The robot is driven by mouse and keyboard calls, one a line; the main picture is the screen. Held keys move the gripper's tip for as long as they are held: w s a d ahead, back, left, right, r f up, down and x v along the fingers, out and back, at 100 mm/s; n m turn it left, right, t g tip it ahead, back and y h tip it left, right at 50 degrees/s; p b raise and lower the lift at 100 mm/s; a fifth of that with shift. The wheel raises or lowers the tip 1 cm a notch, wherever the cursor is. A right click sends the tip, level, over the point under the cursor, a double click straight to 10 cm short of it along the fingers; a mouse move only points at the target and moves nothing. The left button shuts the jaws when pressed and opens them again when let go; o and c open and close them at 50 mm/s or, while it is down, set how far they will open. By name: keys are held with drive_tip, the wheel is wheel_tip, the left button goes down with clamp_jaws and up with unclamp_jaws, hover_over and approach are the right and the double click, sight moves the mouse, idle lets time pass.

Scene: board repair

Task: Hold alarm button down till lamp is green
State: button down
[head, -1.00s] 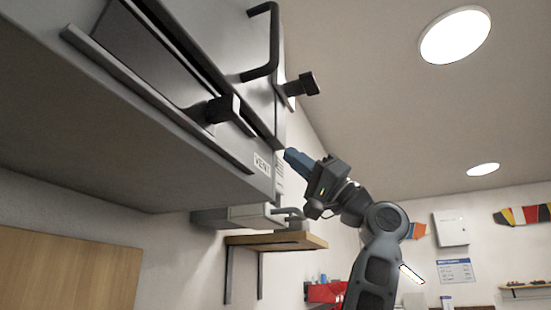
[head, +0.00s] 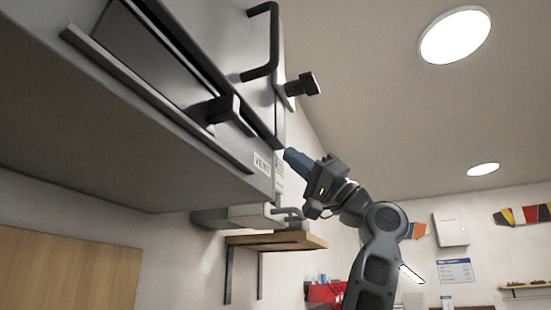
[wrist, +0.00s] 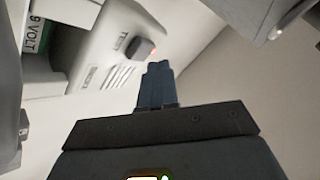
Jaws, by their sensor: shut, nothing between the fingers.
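In the wrist view, a pale alarm unit carries a dark square button (wrist: 141,48) beside the printed word TEST. A small red glow (wrist: 153,52) shows at the button's right edge; no green light shows there. My gripper (wrist: 157,66) has its blue fingers shut and empty, with the tips just below and right of the button. I cannot tell whether they touch it. In the head view my gripper (head: 287,153) is beside the right end of a grey cabinet marked VENT; the button is not visible there.
The grey cabinet (head: 110,150) has a black handle (head: 272,45) and dark knobs (head: 303,85) close to my gripper. A wooden shelf (head: 275,241) sits below. In the wrist view, a green-and-white 9 VOLT part (wrist: 36,32) is at the left. Open air lies right of my arm.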

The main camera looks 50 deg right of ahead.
drive_tip(key=shift+w+a, duration=0.1)
drive_tip(key=shift+w, duration=0.25)
drive_tip(key=shift+w+a, duration=0.15)
drive_tip(key=shift+w, duration=0.25)
idle(2.3)
idle(0.4)
drive_tip(key=shift+s+d, duration=0.3)
drive_tip(key=shift+s, duration=0.5)
drive_tip(key=shift+s, duration=0.1)
drive_tip(key=s, duration=0.1)
drive_tip(key=s+d, duration=0.1)
drive_tip(key=s, duration=0.2)
drive_tip(key=shift+s+d+b, duration=0.3)
drive_tip(key=shift+d+b, duration=0.05)
drive_tip(key=shift+b, duration=0.05)
